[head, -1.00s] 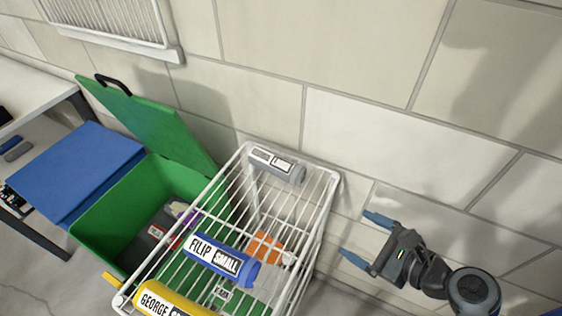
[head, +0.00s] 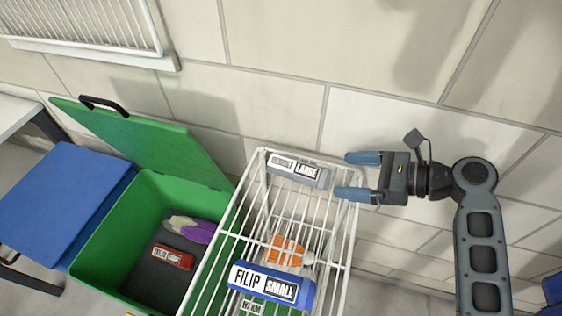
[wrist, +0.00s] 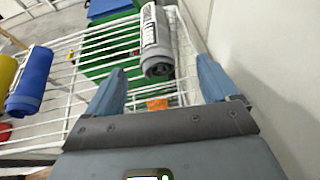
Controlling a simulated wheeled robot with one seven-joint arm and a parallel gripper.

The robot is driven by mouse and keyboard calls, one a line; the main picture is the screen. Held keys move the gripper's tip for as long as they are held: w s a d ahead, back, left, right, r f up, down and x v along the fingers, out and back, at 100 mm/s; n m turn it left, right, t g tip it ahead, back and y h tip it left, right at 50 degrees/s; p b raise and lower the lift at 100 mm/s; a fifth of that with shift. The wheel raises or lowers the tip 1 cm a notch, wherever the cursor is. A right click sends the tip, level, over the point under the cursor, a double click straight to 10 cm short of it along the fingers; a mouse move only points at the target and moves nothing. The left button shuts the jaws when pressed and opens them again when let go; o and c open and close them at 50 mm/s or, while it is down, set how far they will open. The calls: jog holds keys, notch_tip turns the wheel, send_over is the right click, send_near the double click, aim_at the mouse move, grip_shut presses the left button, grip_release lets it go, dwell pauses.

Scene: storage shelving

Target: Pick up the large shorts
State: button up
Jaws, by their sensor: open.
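A grey rolled bundle (head: 297,170) with a white label reading "LARGE" lies on the far end of the white wire rack (head: 341,262); the first word on its label is too small to read. It also shows in the wrist view (wrist: 158,45), end toward me. My gripper (head: 362,176) is open and empty, just right of the grey roll, its blue fingers pointing left at it. In the wrist view my two fingers (wrist: 162,88) stand apart, with the roll's near end ahead of the gap between them. No contact shows.
A blue roll (head: 270,286) labelled "FILIP SMALL" lies nearer on the rack. A yellow roll (wrist: 7,72) shows in the wrist view. A green bin (head: 118,243) with its lid open stands left, holding several items. A tiled wall (head: 400,85) is close behind.

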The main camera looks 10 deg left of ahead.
aim_at(316, 174)
jog(key=x, duration=0.2)
jog(key=shift+w+a, duration=0.1)
jog(key=shift+a, duration=0.25)
jog(key=x, duration=0.5)
jog(key=shift+a+f, duration=0.2)
jog(key=shift+a, duration=0.1)
jog(key=shift+c, duration=0.2)
jog(key=c, duration=1)
jog(key=shift+c, duration=0.6)
jog(key=shift+r, duration=0.15)
